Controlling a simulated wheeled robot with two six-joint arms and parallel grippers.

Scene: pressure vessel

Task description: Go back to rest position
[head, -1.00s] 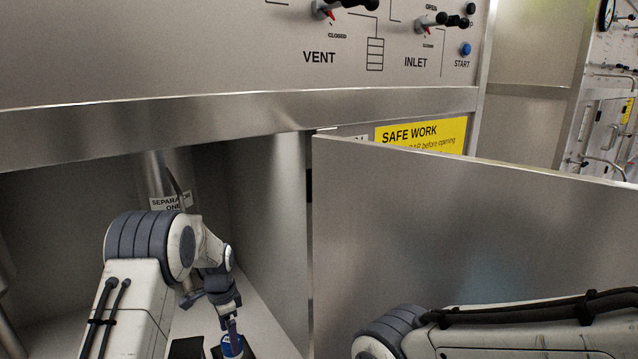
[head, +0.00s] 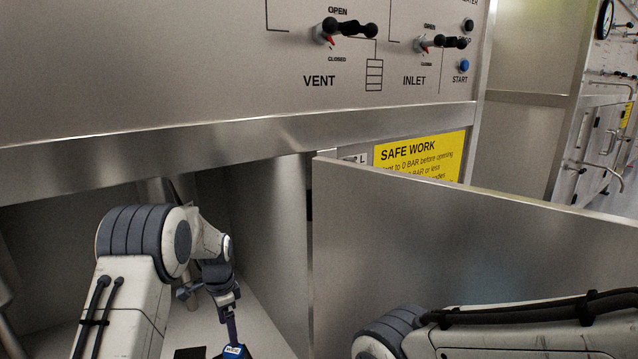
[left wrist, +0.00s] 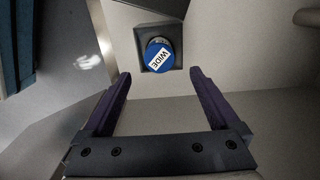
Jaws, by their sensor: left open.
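My left gripper (head: 232,325) reaches down into the open cabinet in the head view. In the left wrist view its two dark purple fingers (left wrist: 160,85) are spread apart with nothing between them. A blue-capped item with a white WIDE label (left wrist: 160,56) sits in a dark square holder (left wrist: 142,42) beyond the fingertips, apart from them. In the head view the blue cap (head: 234,352) shows at the bottom edge, just below the left fingers. My right arm comes in at the lower right, and its gripper is out of view.
An open metal door (head: 470,250) stands to the right of the cabinet opening. A panel above carries the VENT handle (head: 345,30) and INLET handle (head: 440,42). A yellow SAFE WORK sign (head: 420,155) is behind the door. A vertical pipe (head: 155,190) stands inside the cabinet.

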